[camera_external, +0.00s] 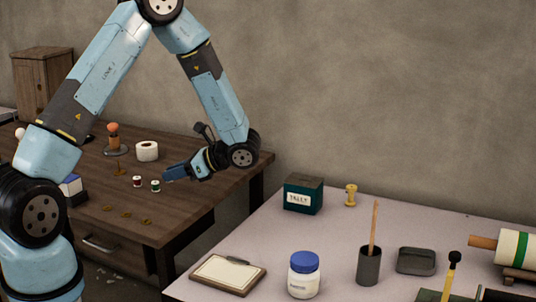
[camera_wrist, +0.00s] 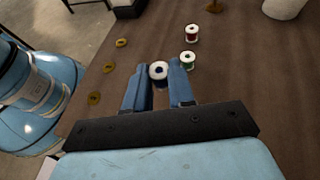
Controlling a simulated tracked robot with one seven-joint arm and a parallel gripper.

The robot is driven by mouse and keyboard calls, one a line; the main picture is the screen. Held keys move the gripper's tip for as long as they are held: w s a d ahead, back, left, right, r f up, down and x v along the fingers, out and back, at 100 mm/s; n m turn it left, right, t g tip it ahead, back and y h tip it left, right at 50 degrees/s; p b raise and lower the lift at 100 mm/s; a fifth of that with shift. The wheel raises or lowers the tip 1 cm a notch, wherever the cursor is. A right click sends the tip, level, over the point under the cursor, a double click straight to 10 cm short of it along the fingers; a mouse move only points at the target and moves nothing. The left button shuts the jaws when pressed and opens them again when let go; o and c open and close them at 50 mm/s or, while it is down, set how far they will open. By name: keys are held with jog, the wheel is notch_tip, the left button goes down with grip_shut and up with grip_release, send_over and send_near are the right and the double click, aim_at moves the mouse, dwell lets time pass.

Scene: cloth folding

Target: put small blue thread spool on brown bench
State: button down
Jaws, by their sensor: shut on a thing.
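The small blue thread spool (camera_wrist: 158,75), with a white rim and dark blue thread, is between the two blue fingers of my gripper (camera_wrist: 159,68) in the wrist view. The fingers are shut on it. In the external view my gripper (camera_external: 172,173) is low over the right part of the brown bench (camera_external: 190,195), and the spool cannot be made out there. I cannot tell whether the spool touches the bench top.
A green spool (camera_external: 155,185) and a red spool (camera_external: 137,181) stand just left of my gripper. A white roll (camera_external: 147,151) is behind them. Several brass-coloured pieces (camera_external: 126,215) lie near the front edge. A pale table (camera_external: 240,245) with jars and tools stands to the right.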

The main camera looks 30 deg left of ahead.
aim_at(182, 196)
jog(key=shift+w+f, duration=0.5)
jog(key=shift+f, duration=0.2)
jog(key=shift+w+f, duration=0.5)
jog(key=shift+f, duration=1.55)
jog(key=c, duration=1)
grip_release()
jog(key=shift+o, duration=0.2)
